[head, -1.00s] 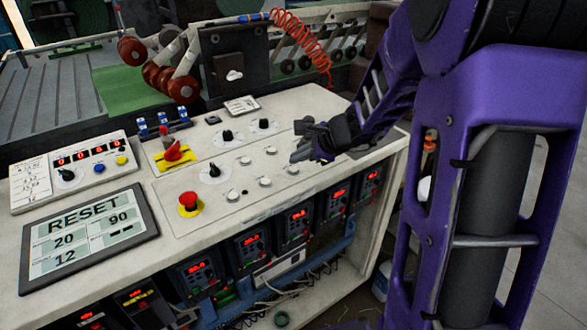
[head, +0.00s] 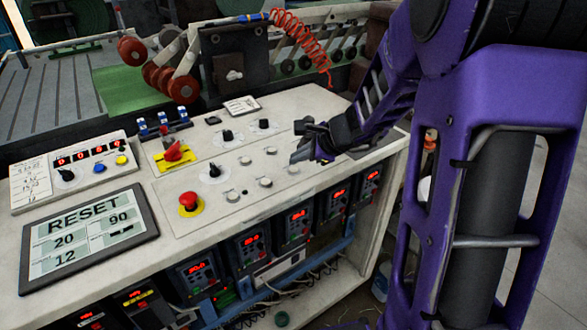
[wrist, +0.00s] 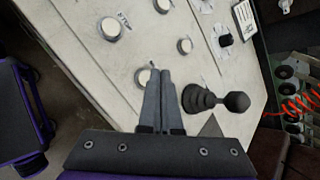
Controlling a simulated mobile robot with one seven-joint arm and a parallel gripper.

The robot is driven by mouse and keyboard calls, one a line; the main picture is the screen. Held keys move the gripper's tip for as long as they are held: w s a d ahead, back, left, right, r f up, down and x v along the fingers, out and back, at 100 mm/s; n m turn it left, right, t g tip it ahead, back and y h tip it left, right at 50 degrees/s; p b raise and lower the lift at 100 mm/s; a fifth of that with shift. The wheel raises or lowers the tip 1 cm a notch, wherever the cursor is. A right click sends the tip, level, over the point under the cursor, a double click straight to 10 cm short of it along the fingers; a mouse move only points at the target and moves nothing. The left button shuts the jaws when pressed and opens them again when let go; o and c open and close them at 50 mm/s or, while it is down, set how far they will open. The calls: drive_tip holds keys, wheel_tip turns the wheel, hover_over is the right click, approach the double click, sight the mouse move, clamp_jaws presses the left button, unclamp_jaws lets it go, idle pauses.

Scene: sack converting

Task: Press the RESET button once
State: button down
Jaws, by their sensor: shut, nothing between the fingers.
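A tilted display screen (head: 85,238) at the left of the white console shows the word RESET above several numbers. Several round pale push buttons (head: 265,182) sit on the console's panel; their small labels are unreadable, so I cannot tell which is RESET. My gripper (head: 296,157) is over the right part of the panel. In the wrist view, my gripper (wrist: 165,72) is shut and empty, its fingertips beside and partly over one pale button (wrist: 145,77). I cannot tell whether they touch it. More pale buttons (wrist: 110,28) lie farther up the panel.
A black joystick (wrist: 215,98) stands close to the right of my fingers. A red mushroom button (head: 189,202), a red-handled switch (head: 173,151) and black knobs (head: 212,172) are farther left. A coiled red hose (head: 302,43) hangs behind the console.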

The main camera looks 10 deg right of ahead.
drive_tip(key=shift+f, duration=0.15)
drive_tip(key=shift+f+b, duration=0.3)
drive_tip(key=shift+b, duration=0.25)
drive_tip(key=shift+f+b, duration=0.45)
idle(0.7)
idle(0.3)
drive_tip(key=shift+r+p, duration=0.65)
drive_tip(key=shift+r, duration=0.2)
drive_tip(key=shift+r, duration=0.1)
drive_tip(key=shift+r+p, duration=2)
drive_tip(key=shift+r, duration=0.4)
